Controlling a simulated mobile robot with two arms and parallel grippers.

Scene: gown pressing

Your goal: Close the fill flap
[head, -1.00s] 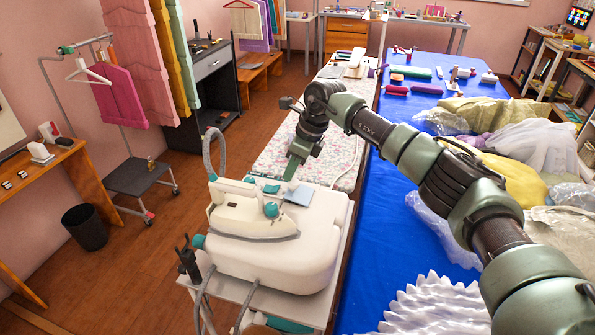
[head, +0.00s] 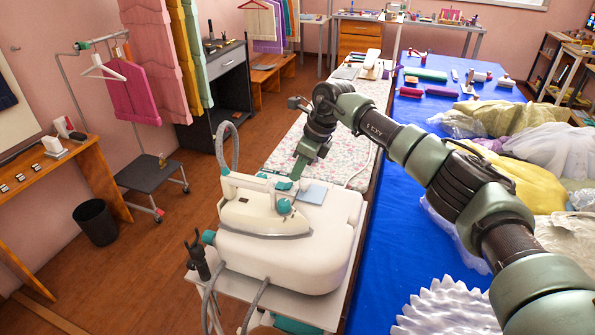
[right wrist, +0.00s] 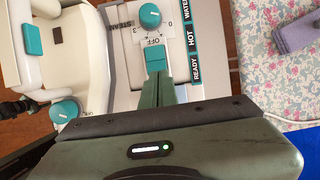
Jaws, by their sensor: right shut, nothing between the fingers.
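The white ironing station (head: 330,235) stands on a grey stand. A flat pale-blue panel (head: 313,194) on its top looks like the fill flap; I cannot tell its hinge side or whether it is fully down. My right gripper (head: 296,174) points down just behind and left of this panel, shut and empty. In the right wrist view its closed fingers (right wrist: 167,88) hang over the control panel, close to a teal switch (right wrist: 156,58) under the OFF mark; contact is unclear. The pale-blue panel is not identifiable there.
A cream iron (head: 262,208) rests on the station's left side, its hose rising behind. A teal knob (right wrist: 150,15) sits near the fingers. A floral ironing board (head: 345,130) lies behind. A blue table (head: 395,220) with bagged cloth is at the right.

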